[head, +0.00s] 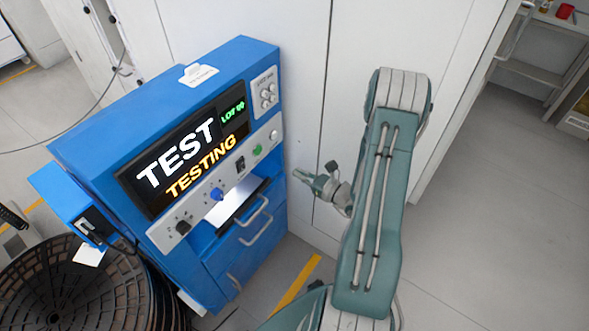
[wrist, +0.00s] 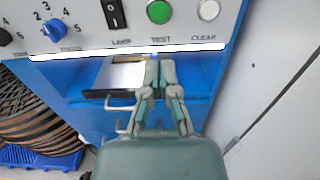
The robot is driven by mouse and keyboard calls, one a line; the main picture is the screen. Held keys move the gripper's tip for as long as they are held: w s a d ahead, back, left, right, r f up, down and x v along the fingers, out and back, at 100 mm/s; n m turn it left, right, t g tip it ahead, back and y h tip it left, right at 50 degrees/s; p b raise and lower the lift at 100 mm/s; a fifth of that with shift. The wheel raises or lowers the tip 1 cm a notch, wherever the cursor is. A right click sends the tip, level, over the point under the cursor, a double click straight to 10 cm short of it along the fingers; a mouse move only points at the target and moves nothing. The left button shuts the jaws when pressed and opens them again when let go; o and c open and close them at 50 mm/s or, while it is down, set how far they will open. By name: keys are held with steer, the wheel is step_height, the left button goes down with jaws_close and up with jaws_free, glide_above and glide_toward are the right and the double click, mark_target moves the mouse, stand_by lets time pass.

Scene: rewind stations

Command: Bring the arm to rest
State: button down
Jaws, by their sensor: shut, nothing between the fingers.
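My gripper (head: 305,176) is at the end of my green arm, right of the blue test station (head: 225,258) in the head view. Its fingers point left toward the station front, apart from it. In the wrist view my gripper (wrist: 155,75) has its two fingers together with nothing between them, in front of the station's open bay below the control panel. The station's display (head: 190,152) reads "TEST" and "TESTING" with a green lot line above.
The panel has a blue knob (wrist: 55,29), a black rocker switch (wrist: 113,14), a green button (wrist: 159,11) and a white button (wrist: 208,9). A dark round basket (head: 60,290) stands at lower left. White cabinets (head: 300,60) stand behind. Floor at right is clear.

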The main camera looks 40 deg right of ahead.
steer(key=shift+d, duration=0.2)
stand_by(0.3)
steer(key=shift+a, duration=0.15)
steer(key=s+a+r+n+g+y, duration=0.2)
steer(key=a+r+n+g+y, duration=0.1)
steer(key=a+r+n+g, duration=0.5)
steer(key=s+a+r+n+g+y, duration=0.3)
steer(key=a+r+n+g, duration=0.3)
steer(key=a+n, duration=0.4)
steer(key=s+a+r+n+t+h, duration=0.1)
steer(key=s+r+n+t+h, duration=0.1)
steer(key=s+r+n+h, duration=0.9)
step_height(320, 180, up, 2)
steer(key=n+h, duration=0.1)
steer(key=n, duration=0.2)
steer(key=shift+s+a+r+t, duration=0.15)
steer(key=shift+s+a+t, duration=0.2)
steer(key=shift+s+t, duration=0.05)
stand_by(2.0)
